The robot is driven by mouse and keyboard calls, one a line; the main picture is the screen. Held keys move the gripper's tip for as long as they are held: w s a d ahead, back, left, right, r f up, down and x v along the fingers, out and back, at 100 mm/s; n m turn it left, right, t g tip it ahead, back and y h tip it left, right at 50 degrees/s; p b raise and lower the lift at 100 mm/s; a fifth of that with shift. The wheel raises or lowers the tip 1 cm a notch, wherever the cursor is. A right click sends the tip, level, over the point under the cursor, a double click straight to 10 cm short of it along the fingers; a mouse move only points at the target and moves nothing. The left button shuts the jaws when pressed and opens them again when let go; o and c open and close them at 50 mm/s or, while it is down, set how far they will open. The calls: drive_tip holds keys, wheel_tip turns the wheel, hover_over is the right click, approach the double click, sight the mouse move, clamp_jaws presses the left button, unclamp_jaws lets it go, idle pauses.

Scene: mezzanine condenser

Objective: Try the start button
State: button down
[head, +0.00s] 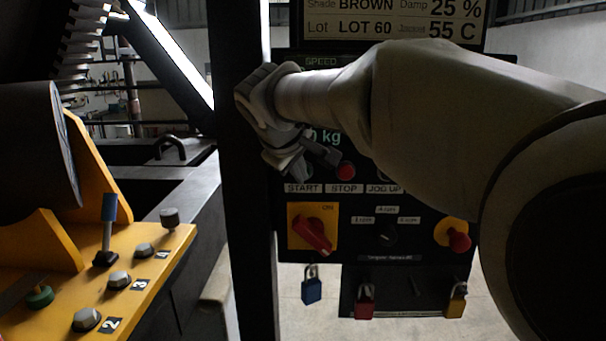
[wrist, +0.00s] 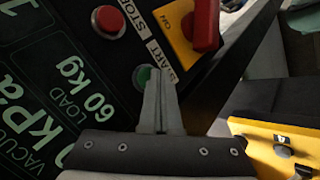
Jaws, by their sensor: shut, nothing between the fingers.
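The green start button (wrist: 143,76) shows in the wrist view beside the START label (wrist: 160,58), partly covered by my fingers. My gripper (wrist: 161,78) is shut and empty, with its fingertips at the button's edge in that view; I cannot tell whether they touch it. In the head view my gripper (head: 305,170) is in front of the panel just above the START label (head: 303,188) and hides the start button. The red stop button (head: 346,171) is just right of it, above the STOP label (head: 344,188).
Below the labels are a red rotary switch (head: 312,232) on a yellow plate, a dark selector (head: 384,235) and a red knob on yellow (head: 457,238). Padlocks hang underneath, including a blue one (head: 311,288). A yellow bracket (head: 150,262) with bolts and a lever stands left.

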drive_tip(key=shift+s, duration=0.7)
drive_tip(key=shift+b, duration=0.35)
drive_tip(key=s+b, duration=0.2)
drive_tip(key=s, duration=0.3)
drive_tip(key=shift+a, duration=0.15)
drive_tip(key=s+d+f+m+g, duration=0.1)
drive_tip(key=s+d+f+m, duration=0.2)
drive_tip(key=s+d+f, duration=0.2)
drive_tip(key=s+d+f+m+g+y, duration=0.1)
drive_tip(key=s+d+f+m, duration=0.2)
drive_tip(key=s, duration=0.7)
drive_tip(key=s+d+f+m+g+y, duration=0.1)
drive_tip(key=s+d+f+m, duration=0.2)
drive_tip(key=s+d+f, duration=0.4)
wheel_tip(320, 180, down, 2)
drive_tip(key=shift+s+m, duration=0.3)
drive_tip(key=shift+s, duration=0.1)
